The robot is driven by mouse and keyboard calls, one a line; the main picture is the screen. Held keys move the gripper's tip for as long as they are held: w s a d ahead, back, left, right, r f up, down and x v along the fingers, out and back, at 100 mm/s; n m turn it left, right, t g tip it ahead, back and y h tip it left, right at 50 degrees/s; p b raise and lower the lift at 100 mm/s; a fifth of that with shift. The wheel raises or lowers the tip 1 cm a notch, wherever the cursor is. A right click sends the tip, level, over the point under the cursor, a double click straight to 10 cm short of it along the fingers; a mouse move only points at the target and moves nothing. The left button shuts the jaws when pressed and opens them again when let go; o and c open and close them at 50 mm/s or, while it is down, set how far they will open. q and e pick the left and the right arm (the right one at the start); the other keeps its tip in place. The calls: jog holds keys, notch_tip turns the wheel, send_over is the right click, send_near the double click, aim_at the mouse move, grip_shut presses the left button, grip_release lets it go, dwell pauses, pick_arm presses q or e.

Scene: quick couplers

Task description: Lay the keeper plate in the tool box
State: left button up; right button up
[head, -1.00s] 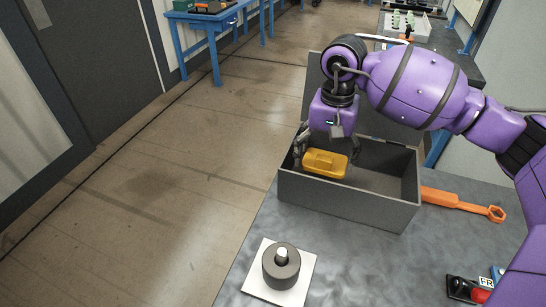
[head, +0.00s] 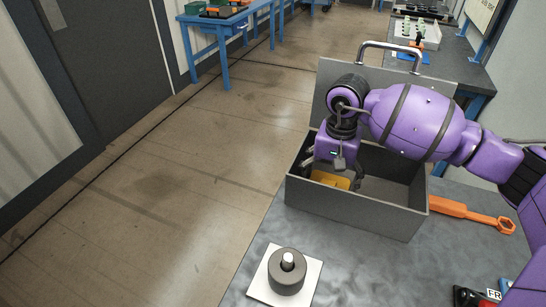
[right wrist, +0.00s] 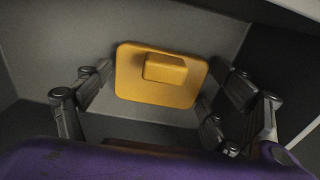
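The keeper plate is a yellow rounded plate with a raised block; it is inside the grey tool box (head: 355,213), partly hidden by the front wall in the head view (head: 331,179). The right wrist view shows the plate (right wrist: 130,75) face-on, with a finger close to each side edge. My right gripper (head: 333,176) reaches down into the left part of the box and appears shut on the plate by these edges. Whether the plate touches the box floor is hard to tell. My left gripper is not in view.
The box lid (head: 437,84) stands open at the back. An orange wrench (head: 470,215) lies right of the box. A dark ring on a post (head: 286,272) stands on a white base in front. The right part of the box is empty.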

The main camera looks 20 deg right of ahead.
dwell(0.3)
notch_tip(320, 180, up, 12)
jog(key=shift+r, duration=0.2)
dwell(0.3)
jog(key=shift+f, duration=0.1)
